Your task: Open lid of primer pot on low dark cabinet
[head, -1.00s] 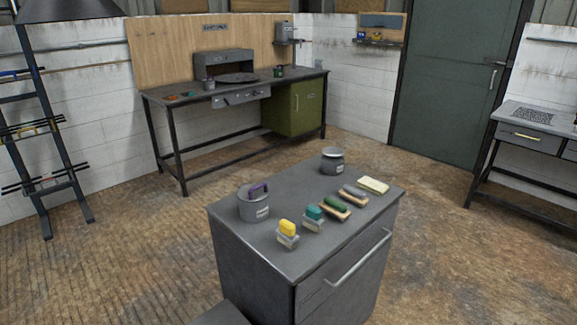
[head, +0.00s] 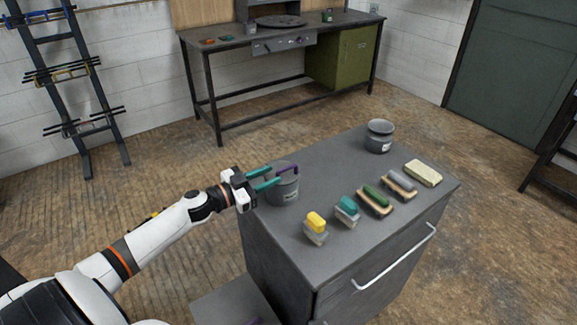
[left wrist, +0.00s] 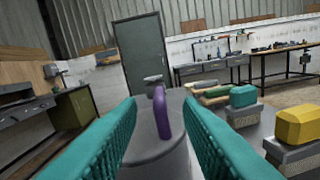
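Two grey pots stand on the low dark cabinet (head: 330,245). The nearer pot (head: 284,190), at the cabinet's left end, has a purple handle (head: 290,169) on its lid. The other pot (head: 379,136) stands at the back. My left gripper (head: 267,178) is open at the nearer pot, its teal fingers reaching towards the handle. In the left wrist view the purple handle (left wrist: 161,112) stands upright between the two spread fingers, with space on each side. The pot's lid lies flat on it. My right gripper is not in view.
On the cabinet top sit a yellow-topped block (head: 316,222), a teal-topped block (head: 347,206), a green brush (head: 376,197), a grey brush (head: 399,182) and a pale sponge (head: 423,172). A workbench (head: 225,45) stands behind. The cabinet top between the pots is clear.

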